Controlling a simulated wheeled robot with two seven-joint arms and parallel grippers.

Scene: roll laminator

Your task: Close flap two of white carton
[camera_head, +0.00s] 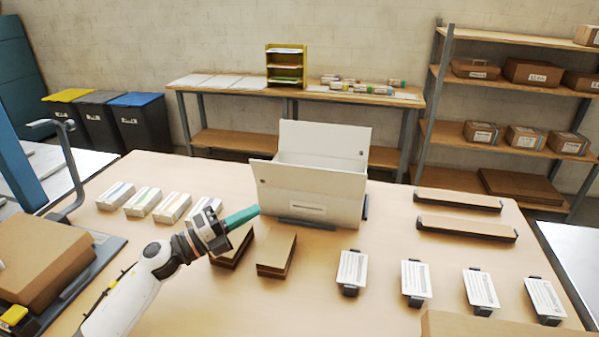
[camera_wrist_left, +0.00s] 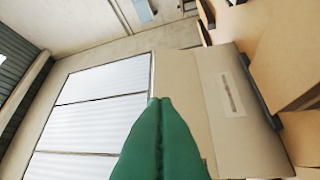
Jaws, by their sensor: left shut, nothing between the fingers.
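The white carton (camera_head: 340,212) stands near the middle of the table, and its top is open. A tall back flap (camera_head: 325,138) stands up, and a broad front panel (camera_head: 305,182) slants up toward me; I cannot tell which is flap two. My left gripper (camera_head: 243,216), with green fingers, is shut and empty just left of the carton's front, apparently apart from it. In the left wrist view the shut green fingertips (camera_wrist_left: 160,102) overlap the edge of the carton (camera_wrist_left: 212,85), whose label shows; contact cannot be told. My right gripper is not in view.
Brown boxes (camera_head: 277,252) lie in front of the carton, close to my left gripper. Small white boxes (camera_head: 143,201) stand to the left. Several labelled packs (camera_head: 352,269) lie front right, and two long brown bars (camera_head: 457,201) lie right. Bare table lies between them.

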